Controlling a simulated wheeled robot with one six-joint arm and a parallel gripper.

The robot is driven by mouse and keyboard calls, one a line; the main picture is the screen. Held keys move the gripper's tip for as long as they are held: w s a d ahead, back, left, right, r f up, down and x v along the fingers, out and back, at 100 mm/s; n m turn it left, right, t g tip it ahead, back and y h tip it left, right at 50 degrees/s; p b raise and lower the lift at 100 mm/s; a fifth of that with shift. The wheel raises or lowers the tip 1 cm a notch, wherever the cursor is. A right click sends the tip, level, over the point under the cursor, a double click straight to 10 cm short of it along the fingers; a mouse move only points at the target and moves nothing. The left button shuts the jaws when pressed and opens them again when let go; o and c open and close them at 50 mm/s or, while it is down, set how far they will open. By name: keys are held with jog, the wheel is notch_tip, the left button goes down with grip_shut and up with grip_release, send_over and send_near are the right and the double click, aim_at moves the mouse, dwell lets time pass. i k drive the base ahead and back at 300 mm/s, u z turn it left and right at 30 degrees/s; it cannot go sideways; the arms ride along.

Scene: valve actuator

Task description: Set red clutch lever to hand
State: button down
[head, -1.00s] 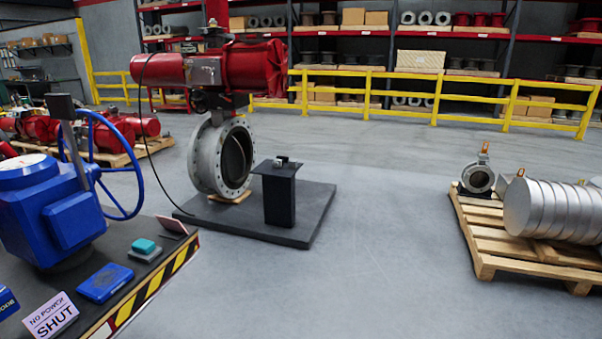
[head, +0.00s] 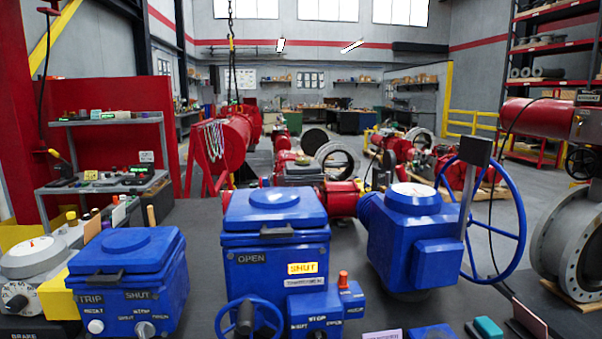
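I see no lever that is clearly the red clutch lever. The blue valve actuator (head: 415,245) stands on the dark bench right of centre, with a large blue handwheel (head: 516,215) on its right side. An upright grey metal bar (head: 468,200) with a dark block (head: 476,150) on top stands between its body and the handwheel. A small orange-red knob (head: 343,279) sticks up from a small blue control box (head: 347,300) in front. No "hand" marking is legible.
Two blue boxes stand on the bench: one marked OPEN (head: 275,245) and one marked TRIP and SHUT (head: 128,275). A smaller blue handwheel (head: 248,318) is at the front edge. A grey flanged valve (head: 572,245) stands at the right. Shelves (head: 110,120) stand behind left.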

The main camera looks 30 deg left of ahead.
aim_at(400, 171)
jog(key=u, duration=0.35)
jog(key=i, duration=0.55)
jog(key=u, duration=0.2)
jog(key=k, duration=0.65)
jog(key=i, duration=1.15)
jog(key=u, duration=0.55)
